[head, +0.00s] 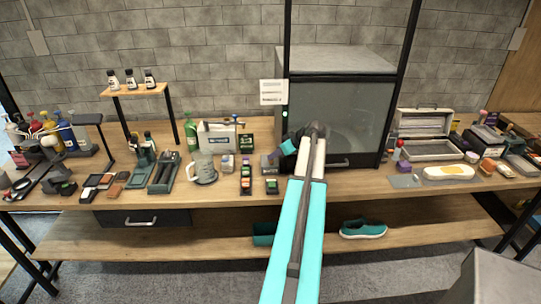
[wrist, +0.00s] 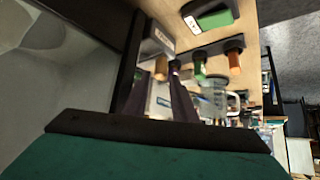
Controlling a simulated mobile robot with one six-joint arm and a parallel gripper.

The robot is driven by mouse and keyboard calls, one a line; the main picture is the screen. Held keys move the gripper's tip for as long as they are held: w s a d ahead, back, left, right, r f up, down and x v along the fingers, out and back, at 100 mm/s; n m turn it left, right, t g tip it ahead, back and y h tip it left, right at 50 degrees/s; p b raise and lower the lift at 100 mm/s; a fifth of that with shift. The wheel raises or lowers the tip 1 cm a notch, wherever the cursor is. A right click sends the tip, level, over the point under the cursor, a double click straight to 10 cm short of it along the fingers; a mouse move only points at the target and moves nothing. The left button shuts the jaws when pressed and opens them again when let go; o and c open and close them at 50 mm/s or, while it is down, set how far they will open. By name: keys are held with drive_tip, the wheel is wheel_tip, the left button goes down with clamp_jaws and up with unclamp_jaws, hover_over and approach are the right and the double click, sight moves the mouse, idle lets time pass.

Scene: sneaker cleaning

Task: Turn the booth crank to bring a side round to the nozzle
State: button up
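The booth (head: 335,115) is a grey box with a dark glass front at the back of the bench. My gripper (head: 287,145) is in front of its lower left part, pointing left. In the wrist view my gripper's two dark fingers (wrist: 158,105) stand apart with nothing clearly held between them. A small grey box (head: 269,163) stands by the booth's lower left corner. In the wrist view a grey box with a white label (wrist: 158,43) has a copper-coloured knob beside it, possibly the crank; I cannot tell for sure. The nozzle and the booth's inside cannot be made out.
A glass jug (head: 204,168), small racks of bottles (head: 246,178) and a green item (head: 272,186) stand left of the gripper. A teal shoe (head: 363,229) lies on the lower shelf.

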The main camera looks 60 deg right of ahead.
drive_tip(key=shift+p+x, duration=0.55)
drive_tip(key=shift+x, duration=1.6)
drive_tip(key=c, duration=0.6)
drive_tip(key=shift+d, duration=0.1)
clamp_jaws()
